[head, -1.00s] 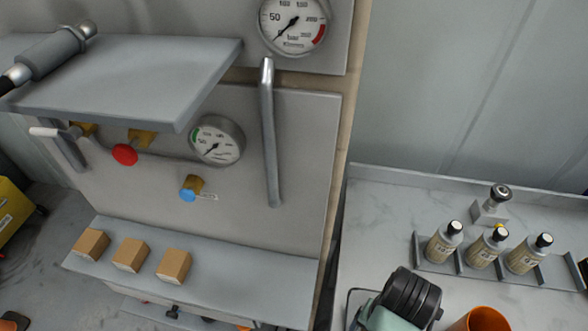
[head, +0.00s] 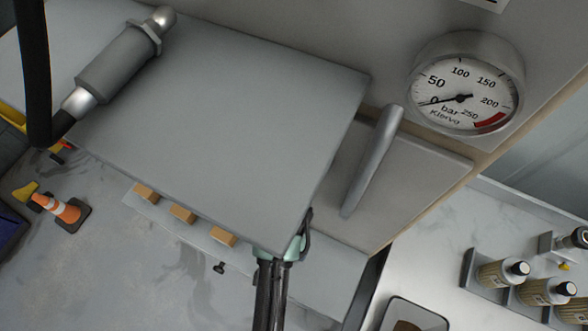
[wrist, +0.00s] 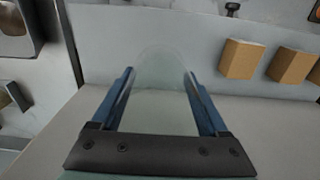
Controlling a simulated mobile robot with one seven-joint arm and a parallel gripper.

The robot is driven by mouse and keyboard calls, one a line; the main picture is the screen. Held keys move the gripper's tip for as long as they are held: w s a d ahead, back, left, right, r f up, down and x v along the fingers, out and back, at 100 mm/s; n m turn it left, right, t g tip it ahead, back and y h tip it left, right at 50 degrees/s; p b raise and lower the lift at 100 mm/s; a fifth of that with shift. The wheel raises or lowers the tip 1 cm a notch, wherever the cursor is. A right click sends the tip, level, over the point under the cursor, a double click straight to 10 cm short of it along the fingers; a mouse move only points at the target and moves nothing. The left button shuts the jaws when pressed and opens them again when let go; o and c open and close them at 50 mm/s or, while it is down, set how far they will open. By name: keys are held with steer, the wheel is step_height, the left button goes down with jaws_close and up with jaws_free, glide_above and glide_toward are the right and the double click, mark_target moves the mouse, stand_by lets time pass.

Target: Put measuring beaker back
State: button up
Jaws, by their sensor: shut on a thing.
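The measuring beaker (wrist: 163,105) shows in the wrist view as a clear, see-through vessel with a rounded far rim. My gripper (wrist: 158,73) is shut on it, with one blue finger along each side. Through and around the beaker I see the grey lower ledge (wrist: 110,45), but I cannot tell whether they touch. In the head view, the teal part of my wrist shows at the right front corner of the grey upper shelf (head: 220,110). The shelf hides my fingers and the beaker there.
Several small wooden blocks (wrist: 240,58) stand on the ledge, to the right of the beaker in the wrist view. A metal handle (head: 373,160) and a round gauge (head: 466,88) are right of the upper shelf. Several bottles (head: 547,291) stand on the right-hand table.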

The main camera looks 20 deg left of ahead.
steer(key=f, duration=0.5)
steer(key=shift+s+a+p, duration=0.1)
steer(key=shift+s+p, duration=0.2)
steer(key=shift+f, duration=2.3)
steer(key=shift+f, duration=0.1)
steer(key=o, duration=1.2)
steer(key=shift+o, duration=0.2)
step_height(320, 180, up, 12)
steer(key=shift+r, duration=0.15)
